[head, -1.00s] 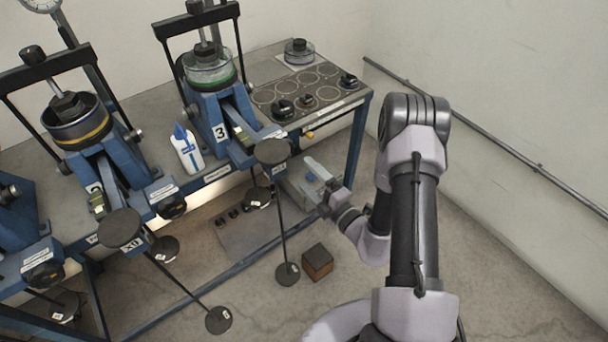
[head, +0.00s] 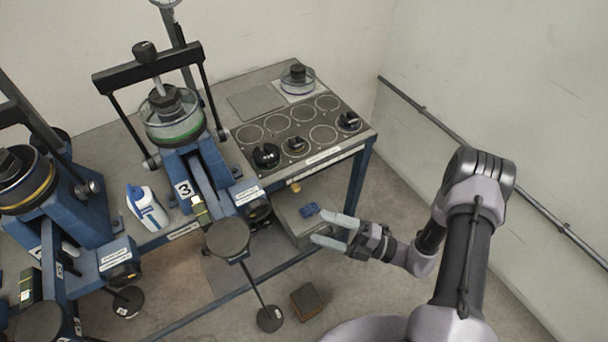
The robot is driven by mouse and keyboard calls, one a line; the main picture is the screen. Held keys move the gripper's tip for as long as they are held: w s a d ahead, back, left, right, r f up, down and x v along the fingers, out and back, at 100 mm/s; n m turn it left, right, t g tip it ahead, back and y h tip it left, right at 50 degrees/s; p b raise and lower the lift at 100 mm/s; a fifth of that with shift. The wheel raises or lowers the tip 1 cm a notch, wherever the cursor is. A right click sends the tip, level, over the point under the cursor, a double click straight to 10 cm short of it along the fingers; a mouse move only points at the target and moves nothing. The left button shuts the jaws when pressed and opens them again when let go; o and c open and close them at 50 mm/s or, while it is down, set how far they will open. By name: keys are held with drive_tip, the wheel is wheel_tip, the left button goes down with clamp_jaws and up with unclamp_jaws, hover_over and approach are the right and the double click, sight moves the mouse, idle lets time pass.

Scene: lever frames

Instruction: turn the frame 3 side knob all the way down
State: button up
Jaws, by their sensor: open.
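Frame 3 (head: 184,188) is a blue lever frame on the bench, with a "3" label and a clear, green-ringed cell (head: 174,120) on top. Its black side knob (head: 258,213) sits on the right of the frame's front end, below a blue block with a white label (head: 247,193). The knob's marking is too small to read. A grey disc (head: 228,238) at the lever end stands left of and in front of the knob. My gripper (head: 334,231) is open and empty, to the right of the knob and apart from it, its pale fingers pointing left.
A drawer-like grey box (head: 300,228) with a blue item is under the bench, behind my gripper. A bench panel (head: 262,128) holds several rings and black knobs. A bottle (head: 147,208) stands left of frame 3. A brown block (head: 307,301) and round weight (head: 270,318) are below.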

drive_tip(key=b, duration=0.1)
approach(261, 214)
drive_tip(key=shift+g, duration=0.3)
drive_tip(key=b+x, duration=0.2)
drive_tip(key=x, duration=0.8)
drive_tip(key=shift+w+a+r, duration=0.15)
drive_tip(key=shift+a+r, duration=0.05)
drive_tip(key=shift+a, duration=0.15)
